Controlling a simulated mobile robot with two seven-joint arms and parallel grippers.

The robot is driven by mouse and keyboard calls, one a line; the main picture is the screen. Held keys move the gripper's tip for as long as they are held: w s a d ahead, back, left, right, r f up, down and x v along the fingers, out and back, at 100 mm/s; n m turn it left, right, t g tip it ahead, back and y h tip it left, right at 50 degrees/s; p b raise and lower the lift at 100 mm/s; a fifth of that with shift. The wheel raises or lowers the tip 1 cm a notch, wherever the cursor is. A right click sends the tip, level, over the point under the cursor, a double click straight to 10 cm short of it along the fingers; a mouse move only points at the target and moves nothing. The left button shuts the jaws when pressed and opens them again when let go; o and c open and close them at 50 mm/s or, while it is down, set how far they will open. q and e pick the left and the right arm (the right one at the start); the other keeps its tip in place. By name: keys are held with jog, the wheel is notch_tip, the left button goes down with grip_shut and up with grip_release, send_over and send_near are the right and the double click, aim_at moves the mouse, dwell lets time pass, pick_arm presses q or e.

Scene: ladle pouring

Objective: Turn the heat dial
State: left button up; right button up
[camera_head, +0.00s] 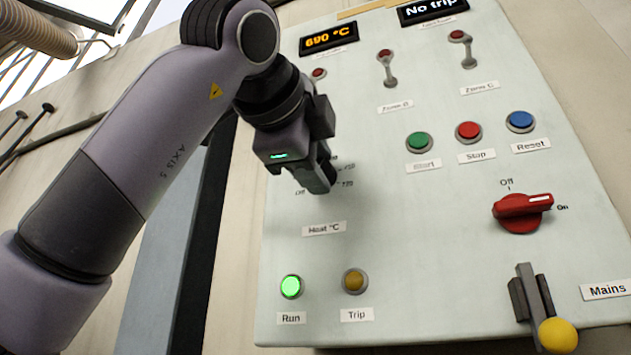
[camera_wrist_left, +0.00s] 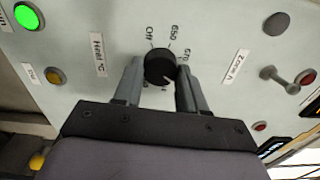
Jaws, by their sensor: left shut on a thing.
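The heat dial (camera_wrist_left: 160,66) is a round black knob on the pale control panel, with a scale around it that reads Off, 650 and 670 in the left wrist view. My left gripper (camera_wrist_left: 159,78) is shut on the dial, with one finger on each side of it. In the head view my left gripper (camera_head: 320,181) covers the dial, and only part of its scale shows around the fingers. The "Heat °C" label (camera_head: 324,228) is below it. The temperature display (camera_head: 329,38) reads 690 °C. My right gripper is not in view.
The Run lamp (camera_head: 291,286) glows green, and the Trip lamp (camera_head: 355,281) is dull amber. Zone switches (camera_head: 387,68), a green Start button (camera_head: 419,142), a red rotary switch (camera_head: 522,212) and a yellow-knobbed Mains lever (camera_head: 557,335) stand out from the panel.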

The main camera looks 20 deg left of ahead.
pick_arm(q)
jog(key=shift+n, duration=0.9)
jog(key=o, duration=1.1)
jog(key=shift+c, duration=0.2)
jog(key=s+b, duration=0.1)
jog(key=s, duration=0.6)
jog(key=shift+s+a+b, duration=0.15)
jog(key=shift+b, duration=0.2)
